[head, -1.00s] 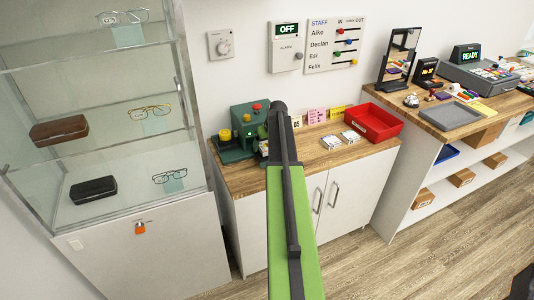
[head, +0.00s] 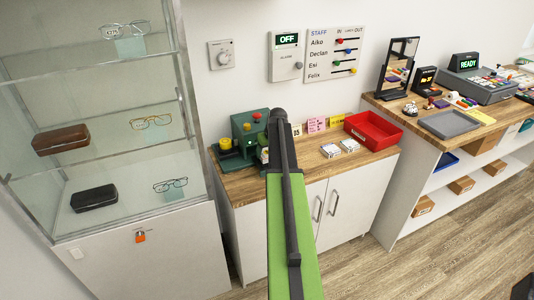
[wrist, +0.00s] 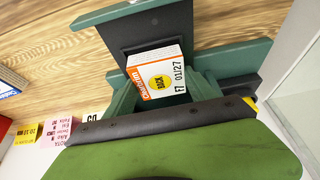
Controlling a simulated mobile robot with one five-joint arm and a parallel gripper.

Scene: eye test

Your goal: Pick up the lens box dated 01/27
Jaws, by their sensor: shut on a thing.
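The lens box dated 01/27 (wrist: 156,78) is white with an orange band and a yellow label, and shows in the wrist view. My gripper (wrist: 163,93) is shut on it, with green fingers at its two sides. The box is over the dark recess of the green machine (wrist: 137,37); I cannot tell whether it touches it. In the head view the green machine (head: 240,137) stands on the wooden counter (head: 300,162), and my arm hides my gripper and most of the held box.
A red tray (head: 374,130) is further right. Pink and yellow cards (head: 317,124) stand along the wall. A glass display case (head: 100,110) stands at the left.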

